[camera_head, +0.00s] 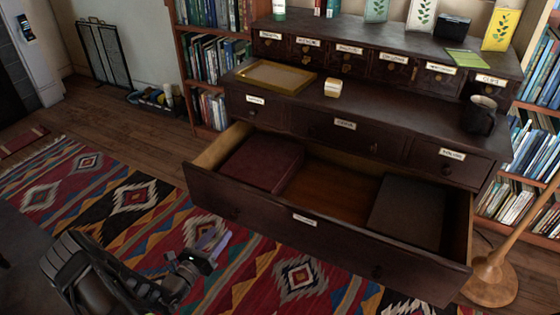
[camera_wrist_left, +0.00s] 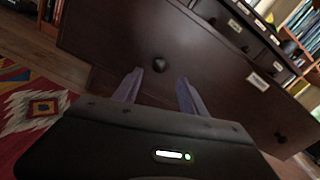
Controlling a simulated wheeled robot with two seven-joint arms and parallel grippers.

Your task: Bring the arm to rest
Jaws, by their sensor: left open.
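My left gripper (camera_head: 212,246) is at the lower left of the head view, above the patterned rug and in front of the cabinet. Its two purple-grey fingers also show in the left wrist view (camera_wrist_left: 157,92), spread apart with nothing between them. They point toward the dark front of the open drawer (camera_wrist_left: 125,45), apart from its round knob as far as I can tell. My left arm (camera_head: 95,272) comes in from the lower left. My right gripper is in neither view.
The dark cabinet's bottom drawer (camera_head: 335,225) stands pulled out, holding a reddish box (camera_head: 262,162) and a dark brown box (camera_head: 408,212). A floor lamp base (camera_head: 490,283) stands at the right. The rug (camera_head: 130,195) is clear to the left.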

